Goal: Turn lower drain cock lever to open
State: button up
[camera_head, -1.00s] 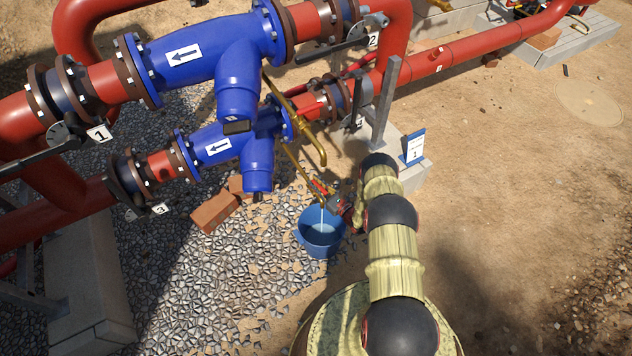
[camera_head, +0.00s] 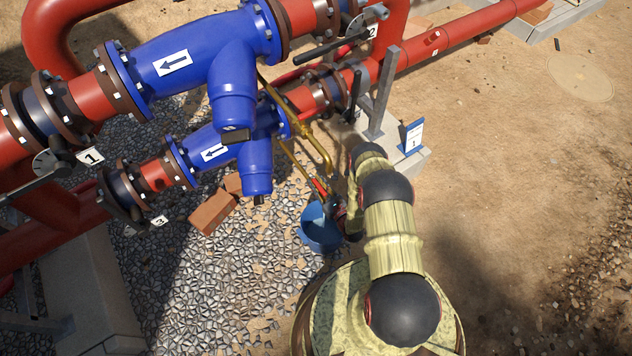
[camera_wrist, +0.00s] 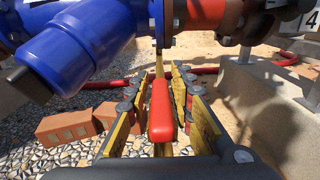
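The lower drain cock's red lever (camera_wrist: 163,110) lies lengthwise between the fingers of my gripper (camera_wrist: 160,84) in the wrist view. Gaps show on both sides of the lever, so the fingers look open around it, apart from it. The lever's red also shows small in the head view (camera_head: 320,187), beside my gripper (camera_head: 329,201). The thin brass drain pipe (camera_head: 294,157) runs down towards it from the lower blue strainer (camera_head: 256,160). The cock body is mostly hidden by the lever and my gripper.
A blue bucket (camera_head: 318,237) stands on the gravel under my gripper, partly covered by it. Another brass pipe (camera_head: 318,150) hangs close above. Bricks (camera_head: 213,212) lie left, and a concrete block with a blue sign (camera_head: 413,136) stands right. Bare sand lies further right.

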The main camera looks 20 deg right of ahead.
aim_at(326, 195)
jog(key=shift+o, duration=1)
jog(key=s, duration=0.4)
jog(key=s+d, duration=0.1)
jog(key=s, duration=0.7)
jog(key=shift+d, duration=0.4)
